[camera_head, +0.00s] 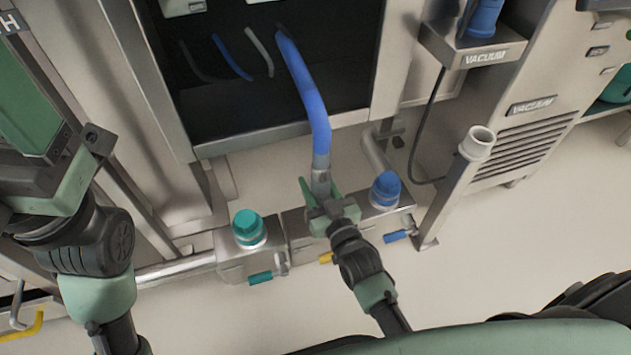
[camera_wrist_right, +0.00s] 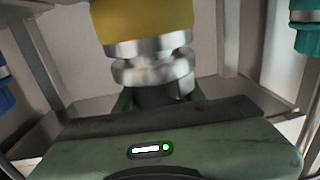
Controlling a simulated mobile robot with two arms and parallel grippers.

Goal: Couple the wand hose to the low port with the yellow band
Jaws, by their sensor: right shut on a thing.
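The wand hose (camera_head: 308,90) is blue, comes down out of the dark cabinet opening, and ends in a grey section. My right gripper (camera_head: 322,196) is shut on that end, above the low ports. In the right wrist view, a yellow-banded port (camera_wrist_right: 140,18) with a metal ring is at the top. The hose's metal fitting (camera_wrist_right: 155,72) lies directly against or very near it, roughly in line; I cannot tell whether they are locked. In the head view my gripper hides this port. My left gripper (camera_head: 52,170) is at the left edge; its fingertips are not clearly visible.
A teal-capped port (camera_head: 248,228) and a blue-capped port (camera_head: 386,188) flank the yellow one, with teal (camera_head: 261,278), yellow (camera_head: 326,258) and blue (camera_head: 397,236) levers. An open upright pipe (camera_head: 477,142) and the vacuum unit (camera_head: 530,110) stand at the right. The floor in front is clear.

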